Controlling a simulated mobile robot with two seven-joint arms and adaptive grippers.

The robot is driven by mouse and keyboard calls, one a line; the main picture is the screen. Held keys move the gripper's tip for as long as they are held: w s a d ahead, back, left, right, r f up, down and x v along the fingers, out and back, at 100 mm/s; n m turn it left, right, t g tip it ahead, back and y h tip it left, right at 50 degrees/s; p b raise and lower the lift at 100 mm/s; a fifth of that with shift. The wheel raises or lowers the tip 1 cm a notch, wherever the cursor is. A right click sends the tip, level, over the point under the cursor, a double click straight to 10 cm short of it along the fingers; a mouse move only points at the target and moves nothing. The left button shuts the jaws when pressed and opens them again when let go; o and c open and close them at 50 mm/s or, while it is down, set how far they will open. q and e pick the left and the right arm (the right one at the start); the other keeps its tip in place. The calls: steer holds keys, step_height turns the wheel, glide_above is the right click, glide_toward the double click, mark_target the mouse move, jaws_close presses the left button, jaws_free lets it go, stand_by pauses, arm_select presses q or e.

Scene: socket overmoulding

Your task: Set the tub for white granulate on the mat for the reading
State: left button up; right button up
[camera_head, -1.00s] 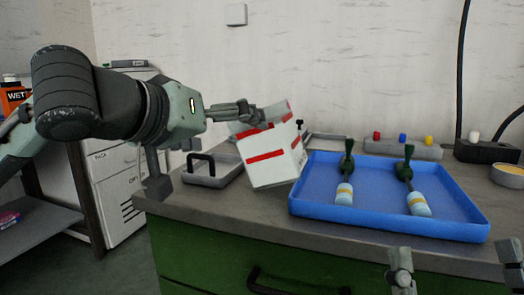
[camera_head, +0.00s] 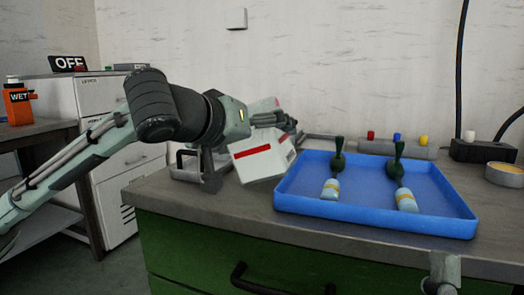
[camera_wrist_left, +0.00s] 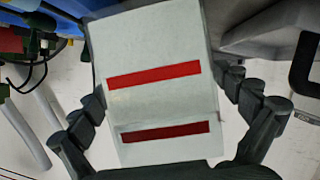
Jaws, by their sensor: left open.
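A white tub with red bands (camera_head: 258,166) is on the bench left of the blue tray and looks tilted; I take it for the granulate tub. It also fills the middle of the left wrist view (camera_wrist_left: 155,50), with two red bands. My left gripper (camera_head: 288,122) is at its upper part. In the wrist view the open fingers (camera_wrist_left: 165,110) are on either side of the tub, and I cannot tell whether they touch it. I cannot make out a mat.
The blue tray (camera_head: 375,218) with two green-handled tools (camera_head: 333,172) (camera_head: 400,180) is right of the tub. A grey tray with a black handle (camera_head: 186,172) is behind my left wrist. A rack with coloured knobs (camera_head: 397,149) stands at the back. The bench front strip is clear.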

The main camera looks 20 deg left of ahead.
arm_select(q)
steer(key=c, duration=1.6)
steer(key=shift+r, duration=0.1)
steer(key=shift+c, duration=1.2)
